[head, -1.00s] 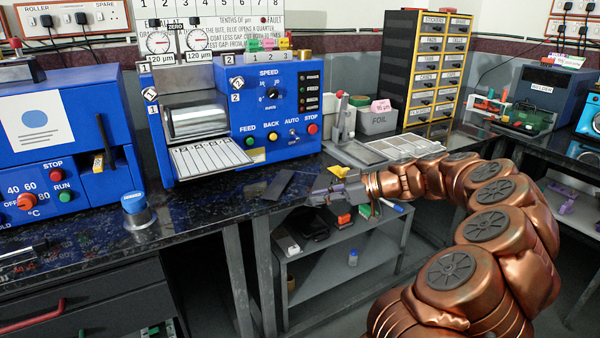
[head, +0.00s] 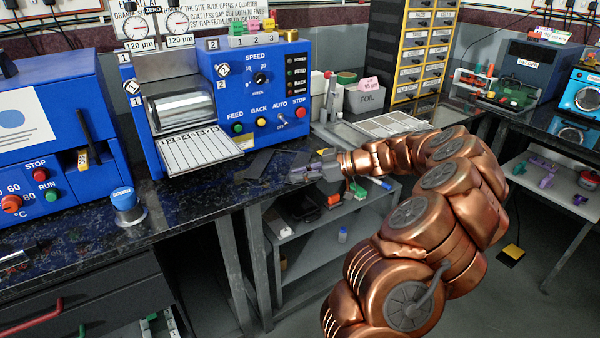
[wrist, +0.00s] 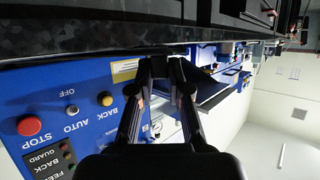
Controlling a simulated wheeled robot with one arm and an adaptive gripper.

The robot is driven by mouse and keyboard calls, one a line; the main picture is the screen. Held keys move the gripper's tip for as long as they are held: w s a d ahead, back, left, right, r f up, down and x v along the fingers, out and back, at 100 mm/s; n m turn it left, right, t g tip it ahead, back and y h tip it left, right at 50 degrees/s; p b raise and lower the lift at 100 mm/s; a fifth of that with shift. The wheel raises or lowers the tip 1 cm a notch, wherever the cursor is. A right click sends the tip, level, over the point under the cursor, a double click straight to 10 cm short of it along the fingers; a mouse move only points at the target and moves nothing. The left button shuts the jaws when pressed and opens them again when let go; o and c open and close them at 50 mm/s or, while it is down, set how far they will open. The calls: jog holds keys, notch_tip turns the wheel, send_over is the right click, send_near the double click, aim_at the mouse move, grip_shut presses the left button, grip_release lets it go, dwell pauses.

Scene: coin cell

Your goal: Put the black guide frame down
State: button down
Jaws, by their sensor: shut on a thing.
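The black guide frame (head: 258,163) shows in the head view as a dark flat shape just left of my gripper, low at the counter's front part. My gripper (head: 296,171) is shut on it, right of and in front of the roller machine's lined white tray. In the wrist view my two fingers (wrist: 166,66) converge close to the counter surface. A dark flat piece (wrist: 215,88) beyond them looks like the frame. Its gripped part is mostly hidden by the fingers, and I cannot tell whether it touches the counter.
The blue roller machine (head: 262,125) with its lined tray (head: 200,151) stands behind and left of my gripper. A blue-topped cylinder (head: 125,203) stands farther left. A grey foil bin (head: 364,101) and a pale gridded plate (head: 388,124) are behind right. The counter's front edge is close.

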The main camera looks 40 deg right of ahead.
jog(key=shift+f+b, duration=0.25)
jog(key=shift+b, duration=0.2)
jog(key=c, duration=1.1)
grip_release()
jog(key=shift+r, duration=0.1)
